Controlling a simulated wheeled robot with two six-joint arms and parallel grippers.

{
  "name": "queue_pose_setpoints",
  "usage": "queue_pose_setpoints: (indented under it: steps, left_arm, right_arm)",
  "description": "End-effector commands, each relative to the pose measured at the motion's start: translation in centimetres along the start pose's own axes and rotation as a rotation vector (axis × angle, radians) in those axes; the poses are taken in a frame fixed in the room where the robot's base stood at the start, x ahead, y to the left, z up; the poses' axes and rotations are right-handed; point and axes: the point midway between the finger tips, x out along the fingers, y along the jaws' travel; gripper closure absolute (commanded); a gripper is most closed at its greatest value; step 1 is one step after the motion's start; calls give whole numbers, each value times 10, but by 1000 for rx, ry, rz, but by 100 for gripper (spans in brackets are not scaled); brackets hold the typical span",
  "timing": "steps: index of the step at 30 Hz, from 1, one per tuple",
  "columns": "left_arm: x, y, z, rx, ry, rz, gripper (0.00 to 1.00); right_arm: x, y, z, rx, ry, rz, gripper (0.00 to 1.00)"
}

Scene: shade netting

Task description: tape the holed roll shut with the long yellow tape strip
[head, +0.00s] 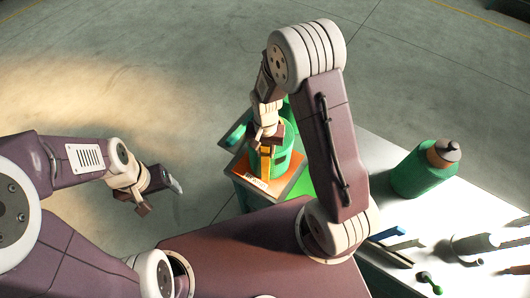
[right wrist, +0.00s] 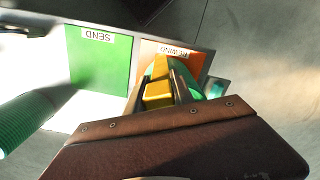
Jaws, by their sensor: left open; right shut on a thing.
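The green roll (head: 286,152) stands on the orange pad marked REWIND (head: 254,182); a dark spot shows on its side. My right gripper (head: 267,138) is shut on the yellow tape strip (head: 265,163), which hangs down in front of the roll's side. In the right wrist view the yellow strip (right wrist: 158,88) lies between the fingers, with part of the green roll (right wrist: 190,80) behind them. I cannot tell whether strip and roll touch. My left gripper (head: 160,192) is open and empty, out over the floor to the left of the table.
The green pad marked SEND (right wrist: 98,62) lies beside the orange pad (right wrist: 190,60) and looks bare. A green bottle-like object (head: 422,172) stands on the white table (head: 375,150) at the right. Several small tools, including a green-ended one (head: 430,282), lie near the front right.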

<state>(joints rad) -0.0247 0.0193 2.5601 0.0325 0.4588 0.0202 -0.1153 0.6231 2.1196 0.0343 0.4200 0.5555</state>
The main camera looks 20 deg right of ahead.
Motion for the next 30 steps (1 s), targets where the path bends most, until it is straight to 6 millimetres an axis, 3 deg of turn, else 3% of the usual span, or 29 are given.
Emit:
queue_pose_setpoints:
  steps: [30]
  left_arm:
    - [-3,0,0,0,0,0,24]
  right_arm:
    - [-1,0,-11,1,0,0,100]
